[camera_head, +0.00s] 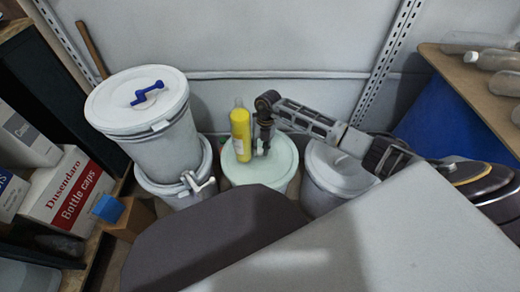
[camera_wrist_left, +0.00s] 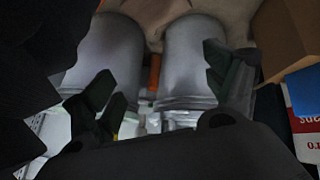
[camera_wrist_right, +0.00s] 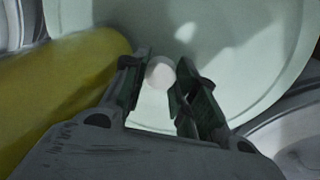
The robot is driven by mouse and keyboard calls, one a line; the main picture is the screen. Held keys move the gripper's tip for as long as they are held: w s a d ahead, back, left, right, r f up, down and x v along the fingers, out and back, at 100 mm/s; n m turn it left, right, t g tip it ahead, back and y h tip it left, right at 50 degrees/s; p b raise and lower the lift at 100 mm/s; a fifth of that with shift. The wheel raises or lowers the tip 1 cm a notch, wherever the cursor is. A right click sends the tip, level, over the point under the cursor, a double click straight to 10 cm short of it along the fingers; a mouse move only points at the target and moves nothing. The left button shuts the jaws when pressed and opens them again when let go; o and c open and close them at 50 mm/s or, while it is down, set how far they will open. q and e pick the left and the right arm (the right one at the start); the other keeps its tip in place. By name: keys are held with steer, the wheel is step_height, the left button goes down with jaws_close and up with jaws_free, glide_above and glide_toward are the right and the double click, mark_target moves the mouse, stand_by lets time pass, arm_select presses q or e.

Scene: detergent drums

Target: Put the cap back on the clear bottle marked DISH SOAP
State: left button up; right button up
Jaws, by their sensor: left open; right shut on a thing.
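A bottle filled with yellow (camera_head: 241,132), with a clear top, stands upright on a pale green drum lid (camera_head: 280,160). I cannot read a label on it. It also shows large at the left of the right wrist view (camera_wrist_right: 60,88). My right gripper (camera_head: 262,150) points down over the lid, just right of the bottle. In the right wrist view my right gripper (camera_wrist_right: 161,74) is shut on a small round white thing (camera_wrist_right: 160,72) that looks like the cap. My left gripper (camera_wrist_left: 160,75) is open and empty in the left wrist view, before two grey drums.
A white drum (camera_head: 160,150) with a blue handle on its lid is stacked at the left. A grey lidded drum (camera_head: 338,172) stands right of the green lid. Clear bottles (camera_head: 480,40) lie on a shelf at the right. A bottle caps box (camera_head: 75,190) is at the left.

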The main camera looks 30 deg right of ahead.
mark_target(260, 149)
arm_select(q)
step_height(260, 149, up, 11)
steer(key=a+m+g+y+p, duration=0.1)
steer(key=a+g+p, duration=0.1)
steer(key=p, duration=0.3)
steer(key=shift+s+a+f+y, duration=0.15)
steer(key=shift+s+a+y, duration=0.05)
steer(key=shift+s+y, duration=0.1)
arm_select(e)
step_height(260, 149, up, 16)
steer(key=shift+r, duration=0.15)
arm_select(q)
steer(key=shift+o, duration=0.5)
steer(key=shift+s, duration=0.1)
